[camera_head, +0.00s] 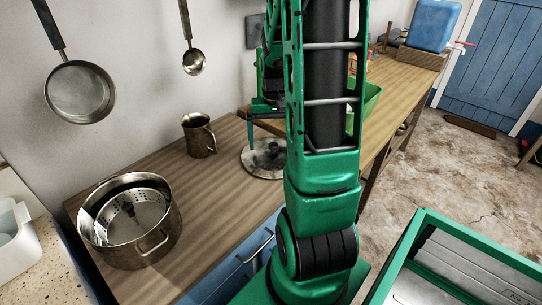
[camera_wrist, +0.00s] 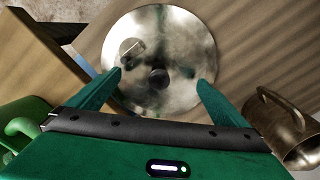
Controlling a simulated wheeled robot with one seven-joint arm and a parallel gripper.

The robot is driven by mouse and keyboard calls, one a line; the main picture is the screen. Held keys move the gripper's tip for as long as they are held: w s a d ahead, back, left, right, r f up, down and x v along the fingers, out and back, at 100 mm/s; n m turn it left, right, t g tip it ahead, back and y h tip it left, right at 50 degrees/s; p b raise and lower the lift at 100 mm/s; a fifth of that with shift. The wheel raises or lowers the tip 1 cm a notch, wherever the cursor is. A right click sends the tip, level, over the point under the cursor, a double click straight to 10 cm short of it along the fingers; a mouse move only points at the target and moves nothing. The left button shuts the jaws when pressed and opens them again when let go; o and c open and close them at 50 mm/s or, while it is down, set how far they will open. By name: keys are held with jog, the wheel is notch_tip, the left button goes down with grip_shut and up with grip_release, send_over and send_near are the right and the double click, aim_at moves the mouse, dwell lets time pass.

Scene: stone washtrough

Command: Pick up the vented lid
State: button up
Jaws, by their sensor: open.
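The vented lid (camera_head: 257,166) is a round, shiny metal disc lying on the wooden counter, partly hidden behind my arm in the head view. In the wrist view the lid (camera_wrist: 185,40) fills the upper middle, with a dark round knob near its centre and a small round fitting, perhaps the vent, at upper left. My gripper (camera_wrist: 159,82) is open and empty, its green fingers apart on either side of the knob as seen from the wrist. I cannot tell how far the fingertips are above the lid.
A metal mug (camera_head: 198,137) stands close to the lid; it also shows in the wrist view (camera_wrist: 276,128). A large pot (camera_head: 150,245) with a perforated insert stands at the counter's near left. A pan (camera_head: 80,92) and ladle (camera_head: 194,62) hang on the wall. A green container (camera_head: 372,98) is behind my arm.

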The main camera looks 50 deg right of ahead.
notch_tip(320, 180, down, 2)
